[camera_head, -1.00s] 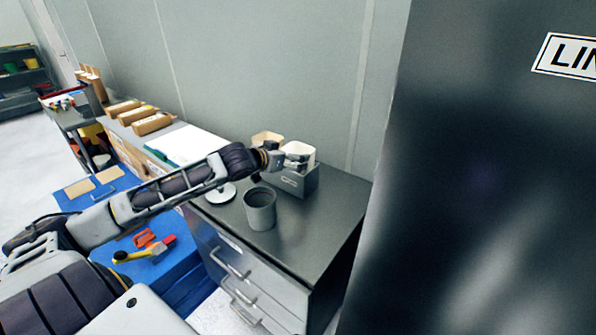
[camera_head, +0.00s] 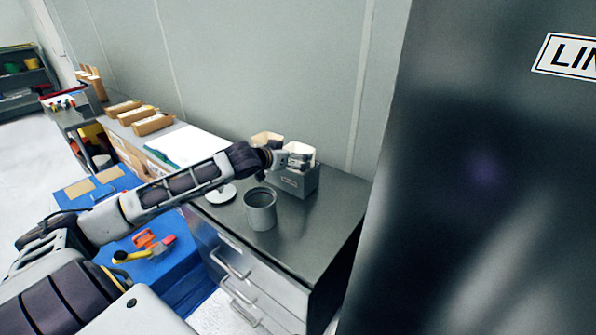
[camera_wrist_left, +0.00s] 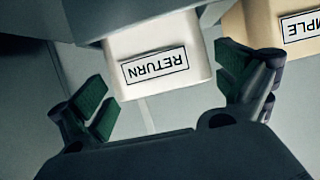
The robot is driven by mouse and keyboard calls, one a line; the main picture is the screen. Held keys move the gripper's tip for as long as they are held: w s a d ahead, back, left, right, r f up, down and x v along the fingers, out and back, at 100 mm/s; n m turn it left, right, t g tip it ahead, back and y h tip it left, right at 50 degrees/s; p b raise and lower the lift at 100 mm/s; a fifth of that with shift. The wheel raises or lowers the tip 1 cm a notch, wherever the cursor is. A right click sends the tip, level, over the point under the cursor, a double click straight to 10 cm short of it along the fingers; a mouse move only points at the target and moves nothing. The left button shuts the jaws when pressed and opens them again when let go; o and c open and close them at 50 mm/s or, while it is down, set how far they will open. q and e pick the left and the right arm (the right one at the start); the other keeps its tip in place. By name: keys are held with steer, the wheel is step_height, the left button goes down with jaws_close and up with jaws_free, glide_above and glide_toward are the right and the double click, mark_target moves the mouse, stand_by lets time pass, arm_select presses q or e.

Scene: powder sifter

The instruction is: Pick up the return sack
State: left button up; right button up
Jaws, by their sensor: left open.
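The return sack (camera_wrist_left: 156,62) is white with a black-framed RETURN label, which reads upside down in the left wrist view. It stands in a grey box on the cabinet top, and its pale rim also shows in the head view (camera_head: 302,147). My left gripper (camera_wrist_left: 165,85) is open, with one green-padded finger on each side of the sack's lower part in the wrist view. My right gripper is not in view.
A tan sack labelled SAMPLE (camera_wrist_left: 290,30) stands right beside the return sack in the wrist view. The grey box (camera_head: 300,184) holds both. A grey cup (camera_head: 261,213) and a white disc (camera_head: 221,195) are close by. A dark panel (camera_head: 470,200) rises at right.

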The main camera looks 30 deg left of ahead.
arm_select(q)
steer(key=shift+x, duration=1.6)
steer(key=c, duration=1.2)
